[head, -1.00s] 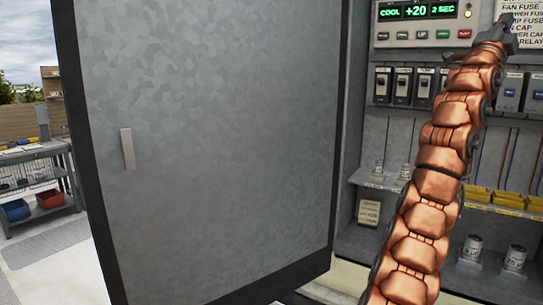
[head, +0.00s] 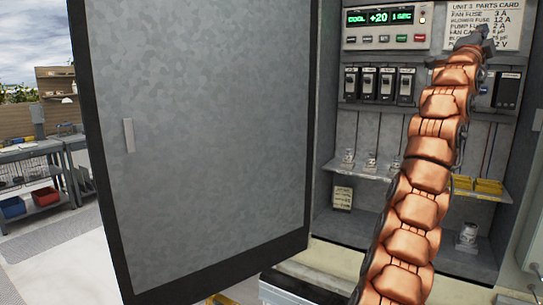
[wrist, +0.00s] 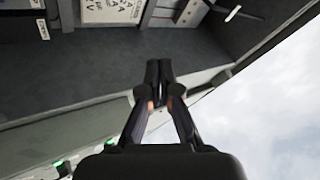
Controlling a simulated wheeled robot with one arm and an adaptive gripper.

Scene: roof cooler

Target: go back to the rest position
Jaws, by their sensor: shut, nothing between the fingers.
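My arm rises from the bottom right in the head view, and my gripper (head: 474,40) is at its top, in front of the parts card near the cabinet's upper right. In the wrist view my gripper (wrist: 159,75) is shut, with its two dark fingertips together and nothing between them. Beyond the fingers the wrist view shows the cabinet's dark inner surface (wrist: 90,75) and pale sky at the right. The gripper looks clear of the panel, though its exact distance cannot be told.
The grey cabinet door (head: 205,140) stands open on the left. Inside are a control panel (head: 388,25), several breakers (head: 384,84), a shelf with yellow bins (head: 489,187) and a small can (head: 467,237). The parts card (head: 482,12) is at top right. A workbench (head: 40,180) stands far left.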

